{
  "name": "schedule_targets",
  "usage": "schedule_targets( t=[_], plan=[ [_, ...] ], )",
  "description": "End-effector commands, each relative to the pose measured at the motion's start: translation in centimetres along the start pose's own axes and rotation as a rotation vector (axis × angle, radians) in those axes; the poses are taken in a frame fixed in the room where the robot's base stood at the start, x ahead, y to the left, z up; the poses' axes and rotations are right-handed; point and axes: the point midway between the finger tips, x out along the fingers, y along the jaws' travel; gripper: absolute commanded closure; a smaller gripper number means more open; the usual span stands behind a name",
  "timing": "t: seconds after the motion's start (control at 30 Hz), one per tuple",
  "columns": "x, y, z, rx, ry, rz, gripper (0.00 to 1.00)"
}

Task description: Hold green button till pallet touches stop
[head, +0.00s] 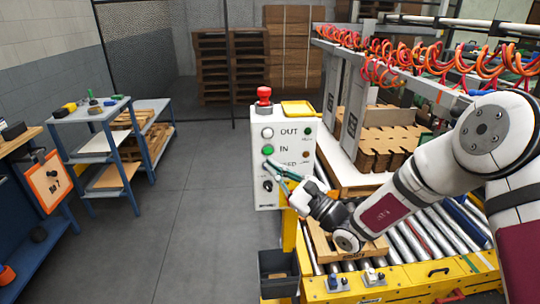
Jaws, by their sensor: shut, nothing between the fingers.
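The white control box (273,195) stands in the middle of the head view. Its green button (268,149) is beside the label "IN", below a white button labelled "OUT". My gripper (270,169) is shut and empty, with its fingertips in front of the panel, just below the green button. I cannot tell whether the tips touch the panel. A wooden pallet (376,250) lies on the roller conveyor (427,230), partly hidden by my gripper and wrist. I cannot make out the stop, nor the gap between it and the pallet.
A red emergency knob (264,93) and a yellow tray (298,108) sit on the box. Brown blanks (378,147) are stacked behind my arm. A dark bin (278,273) stands below the panel. A blue shelf cart (92,112) is at left. The floor between is clear.

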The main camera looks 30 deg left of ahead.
Motion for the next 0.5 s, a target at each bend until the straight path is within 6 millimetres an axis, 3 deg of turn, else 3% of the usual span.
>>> schedule_targets(
  t=[0.1,0.5],
  plan=[
    [1.2,-0.9,-1.3,-0.002,-0.003,0.002,1.0],
    [3.7,-2.6,-2.8,0.001,-0.001,0.001,1.0]
  ],
)
